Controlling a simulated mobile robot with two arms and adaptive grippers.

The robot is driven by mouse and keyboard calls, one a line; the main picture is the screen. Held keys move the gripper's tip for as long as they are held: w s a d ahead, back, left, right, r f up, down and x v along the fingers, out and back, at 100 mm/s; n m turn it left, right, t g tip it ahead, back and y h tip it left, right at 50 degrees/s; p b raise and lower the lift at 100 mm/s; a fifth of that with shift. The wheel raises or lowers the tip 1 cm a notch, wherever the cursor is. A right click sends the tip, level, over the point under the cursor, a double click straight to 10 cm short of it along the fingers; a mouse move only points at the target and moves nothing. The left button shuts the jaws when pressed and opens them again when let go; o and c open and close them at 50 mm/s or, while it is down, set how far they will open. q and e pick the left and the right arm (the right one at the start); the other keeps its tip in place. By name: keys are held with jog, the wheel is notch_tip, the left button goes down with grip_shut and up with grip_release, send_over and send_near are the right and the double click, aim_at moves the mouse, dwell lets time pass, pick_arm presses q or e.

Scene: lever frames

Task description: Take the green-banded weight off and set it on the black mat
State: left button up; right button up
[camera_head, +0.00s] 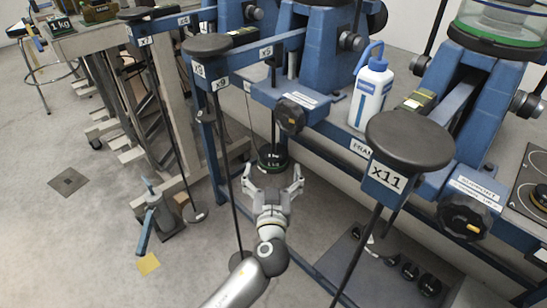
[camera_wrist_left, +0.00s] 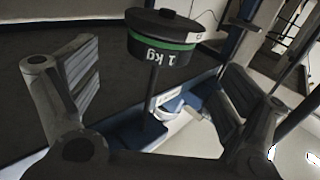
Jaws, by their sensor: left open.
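The green-banded weight (camera_head: 272,158) is a dark round disc marked 1 kg, hanging on a thin vertical rod beneath the blue frame. In the left wrist view it appears upside down (camera_wrist_left: 165,40), with its green band and the rod clear. My left gripper (camera_head: 272,178) is open, its fingers spread on either side just in front of the weight. In the left wrist view a gap shows between both fingers (camera_wrist_left: 158,82) and the weight. A dark mat-like sheet (camera_head: 350,272) lies low at the bottom right; I cannot tell for sure that it is the black mat. My right gripper is not in view.
Several small black weights (camera_head: 410,271) stand on the dark sheet. Blue lever frames with hanging rods, a round x11 pad (camera_head: 410,140) and a white-and-blue bottle (camera_head: 370,92) crowd the right. A rod under an x8 pad (camera_head: 207,45) stands left of my arm.

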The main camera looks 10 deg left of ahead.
aim_at(274, 152)
pick_arm(q)
jog(key=shift+w+a, duration=0.2)
jog(key=shift+w, duration=0.8)
jog(key=w, duration=0.2)
jog(key=w+a, duration=0.1)
jog(key=w, duration=0.1)
jog(key=shift+w+r, duration=0.15)
jog(key=shift+w, duration=0.5)
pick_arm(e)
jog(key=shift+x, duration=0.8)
pick_arm(q)
jog(key=shift+c, duration=0.2)
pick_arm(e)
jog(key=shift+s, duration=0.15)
pick_arm(q)
jog(key=c, duration=1.4)
jog(key=shift+r, duration=0.15)
jog(key=shift+c, duration=1)
jog(key=shift+r, duration=0.1)
